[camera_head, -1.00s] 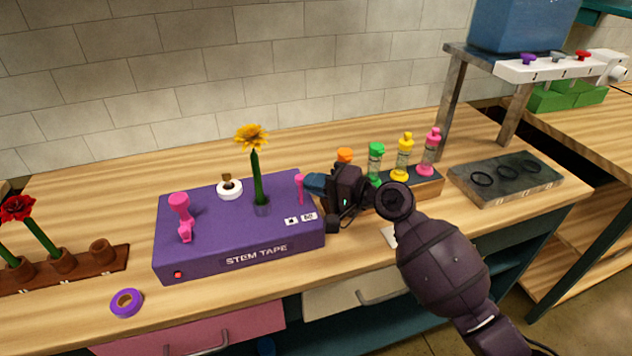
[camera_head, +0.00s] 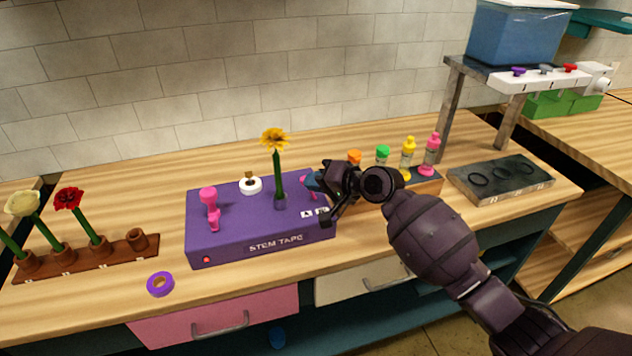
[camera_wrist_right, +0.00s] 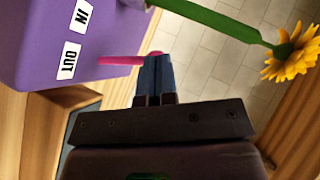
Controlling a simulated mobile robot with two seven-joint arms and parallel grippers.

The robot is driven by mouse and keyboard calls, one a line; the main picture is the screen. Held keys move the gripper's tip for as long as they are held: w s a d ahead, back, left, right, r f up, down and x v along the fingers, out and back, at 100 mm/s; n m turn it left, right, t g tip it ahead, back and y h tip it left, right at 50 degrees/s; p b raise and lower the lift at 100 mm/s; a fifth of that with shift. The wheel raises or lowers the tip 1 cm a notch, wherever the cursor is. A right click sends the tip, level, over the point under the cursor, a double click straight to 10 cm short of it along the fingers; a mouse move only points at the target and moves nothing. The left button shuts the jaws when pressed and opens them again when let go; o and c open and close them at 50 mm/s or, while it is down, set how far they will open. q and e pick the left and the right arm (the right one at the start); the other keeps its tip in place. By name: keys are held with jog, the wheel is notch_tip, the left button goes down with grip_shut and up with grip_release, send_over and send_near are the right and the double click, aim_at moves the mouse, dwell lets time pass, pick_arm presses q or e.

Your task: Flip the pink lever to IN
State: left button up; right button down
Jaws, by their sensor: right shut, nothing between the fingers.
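The pink lever (camera_head: 313,196) stands at the right end of the purple stem tape box (camera_head: 230,228), partly hidden by my right gripper in the head view. In the right wrist view the lever (camera_wrist_right: 120,60) sticks out from the box, level with the OUT label (camera_wrist_right: 68,61); the IN label (camera_wrist_right: 82,16) is farther up. My right gripper (camera_head: 313,181) is shut and empty, its blue fingertips (camera_wrist_right: 154,62) right at the lever's end. I cannot tell whether they touch. My left gripper is not in view.
A yellow flower (camera_head: 275,140) stands in the box beside the lever. A larger pink handle (camera_head: 211,208) is at the box's left. Several capped bottles (camera_head: 408,158) stand behind my right gripper. A purple tape roll (camera_head: 160,284) lies in front; the front counter is mostly clear.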

jog(key=shift+a, duration=0.15)
jog(key=shift+a+p, duration=0.15)
jog(key=shift+p, duration=0.15)
jog(key=shift+w+f, duration=0.15)
jog(key=shift+f, duration=0.05)
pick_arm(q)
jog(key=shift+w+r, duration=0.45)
pick_arm(e)
jog(key=shift+d, duration=0.2)
jog(key=shift+d, duration=0.1)
jog(key=shift+w+d+f+b, duration=0.15)
jog(key=shift+d+f+b, duration=0.1)
jog(key=shift+d+b, duration=0.25)
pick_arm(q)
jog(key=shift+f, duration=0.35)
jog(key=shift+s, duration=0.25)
pick_arm(e)
jog(key=shift+r, duration=0.1)
